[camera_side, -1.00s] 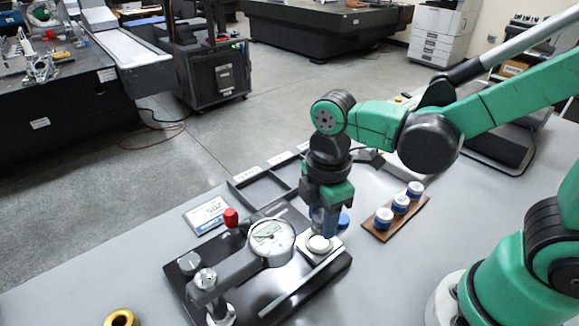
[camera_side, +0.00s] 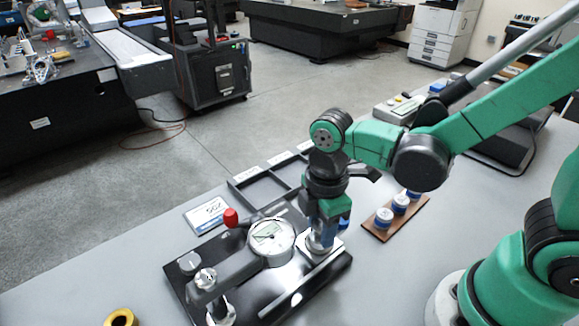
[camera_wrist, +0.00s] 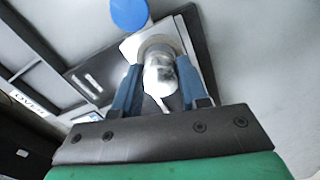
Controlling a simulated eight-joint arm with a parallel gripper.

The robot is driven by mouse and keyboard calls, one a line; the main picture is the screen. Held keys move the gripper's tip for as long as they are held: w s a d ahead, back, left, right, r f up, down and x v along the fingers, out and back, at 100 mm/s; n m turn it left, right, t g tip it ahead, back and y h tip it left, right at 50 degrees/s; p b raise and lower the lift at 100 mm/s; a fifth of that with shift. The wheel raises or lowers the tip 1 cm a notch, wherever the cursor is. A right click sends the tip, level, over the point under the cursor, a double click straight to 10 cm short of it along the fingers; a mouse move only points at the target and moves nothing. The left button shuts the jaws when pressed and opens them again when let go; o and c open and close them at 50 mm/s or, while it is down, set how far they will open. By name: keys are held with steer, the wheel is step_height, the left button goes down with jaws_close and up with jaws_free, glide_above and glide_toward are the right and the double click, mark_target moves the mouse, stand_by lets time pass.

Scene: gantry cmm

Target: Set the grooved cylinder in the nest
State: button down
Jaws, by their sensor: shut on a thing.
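My gripper (camera_side: 321,236) points down over the gauge stand, its blue fingers shut on a shiny metal cylinder (camera_side: 316,247). In the wrist view the cylinder (camera_wrist: 160,72) is between the fingertips (camera_wrist: 157,85); its groove cannot be made out. The nest (camera_wrist: 158,42) shows as a pale ring around the far side of the cylinder, on a light square plate (camera_side: 333,246). The cylinder is over or in the nest; the fingers hide whether it is fully seated.
A dial gauge (camera_side: 270,238) on its arm stands close left of my gripper, on a black base (camera_side: 335,268). A red knob (camera_side: 231,217) is behind it. A wooden rack (camera_side: 417,216) with blue-and-white pieces is at right. A divided tray (camera_side: 265,187) lies behind. A brass ring (camera_side: 120,317) lies front left.

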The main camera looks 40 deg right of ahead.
mark_target(321, 225)
steer(key=shift+f, duration=0.55)
stand_by(0.4)
jaws_free()
steer(key=shift+r, duration=0.1)
steer(key=shift+r, duration=3.4)
steer(key=w+d+r+m+t, duration=0.1)
steer(key=d+r+m+t, duration=0.2)
steer(key=d+m+t, duration=0.4)
steer(key=m, duration=0.8)
steer(key=shift+w+d, duration=0.25)
steer(key=shift+w, duration=0.1)
